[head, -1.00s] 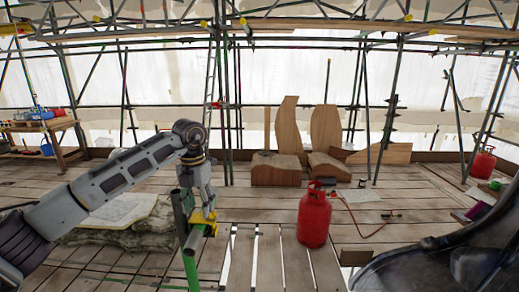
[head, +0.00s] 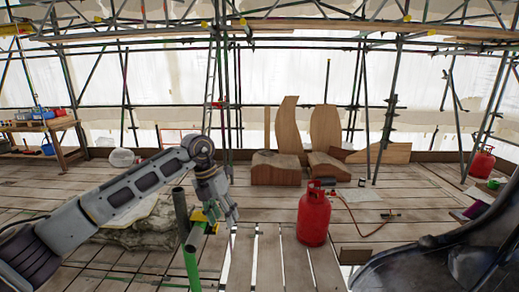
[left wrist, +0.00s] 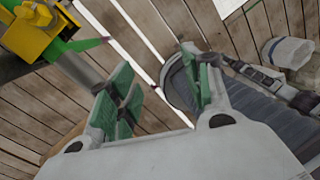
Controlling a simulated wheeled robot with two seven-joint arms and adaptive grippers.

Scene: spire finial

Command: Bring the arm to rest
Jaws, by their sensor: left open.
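My left arm comes in from the left in the head view, bent at the elbow. Its left gripper (head: 227,212) hangs just right of a green pole (head: 190,262) with a yellow coupler (head: 197,216) near its top. In the left wrist view the green-padded fingers of the left gripper (left wrist: 163,88) are spread, with nothing between them. The yellow coupler (left wrist: 35,30) shows there at the upper left, apart from the fingers. My right gripper is not in view.
A red gas bottle (head: 313,217) stands on the planks to the right, with a hose. A dark curved metal shape (head: 440,262) fills the lower right. A stone block (head: 150,232) lies behind my arm. Wooden pieces (head: 277,167) stand farther back. Gaps show between planks.

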